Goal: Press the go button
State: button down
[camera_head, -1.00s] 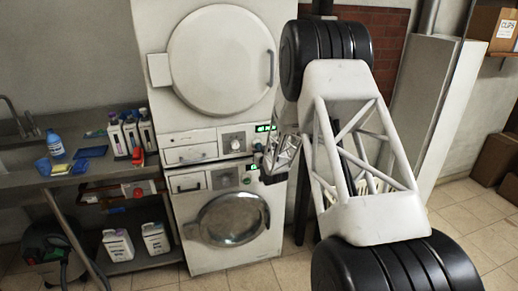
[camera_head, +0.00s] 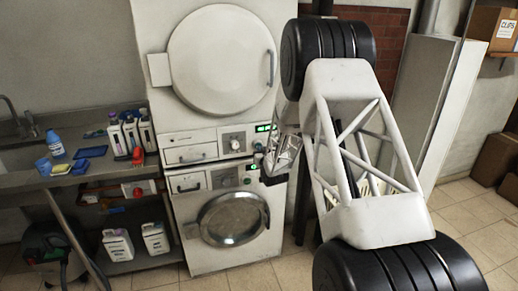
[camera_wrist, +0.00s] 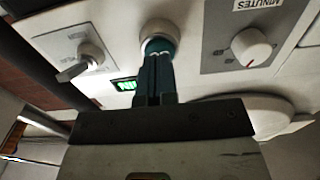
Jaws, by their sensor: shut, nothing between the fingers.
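The lower machine of a white stacked washer-dryer (camera_head: 215,262) carries a control panel with a knob, a small green-lit display and a green button (camera_head: 247,181). My gripper (camera_head: 268,172) is at the right end of this panel in the head view. In the wrist view my gripper (camera_wrist: 158,50) is shut and empty, its fingers pointing at the panel. The fingertips overlap a round, pale button collar (camera_wrist: 158,29) with teal-green at its edge. The fingers hide most of the button face, and I cannot tell whether they touch it.
In the wrist view, a lever knob (camera_wrist: 82,66) and lit display (camera_wrist: 125,85) lie left of the fingers, a minutes dial (camera_wrist: 250,48) right. The head view shows bottles (camera_head: 130,135) on a counter (camera_head: 50,182) at left and a pale panel (camera_head: 405,105) at right.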

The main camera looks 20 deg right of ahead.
jog(key=s, duration=0.7)
jog(key=shift+s, duration=0.3)
dwell(0.5)
dwell(0.3)
jog(key=s+a+r+g+h, duration=0.1)
jog(key=s+a+r+g, duration=0.25)
jog(key=s+r, duration=0.55)
jog(key=s+a+r+g, duration=0.35)
jog(key=s+r, duration=0.35)
jog(key=s, duration=0.3)
jog(key=s+a+r+g, duration=0.1)
jog(key=s+a+g, duration=0.1)
jog(key=s, duration=1)
jog(key=s+a+r+g, duration=0.1)
jog(key=s+r+g, duration=0.1)
jog(key=s, duration=1)
jog(key=s+a+r+g, duration=0.1)
jog(key=s+g, duration=0.3)
jog(key=s, duration=0.9)
jog(key=shift+a+r+y, duration=0.35)
jog(key=shift+a+y, duration=0.05)
jog(key=shift+a, duration=0.4)
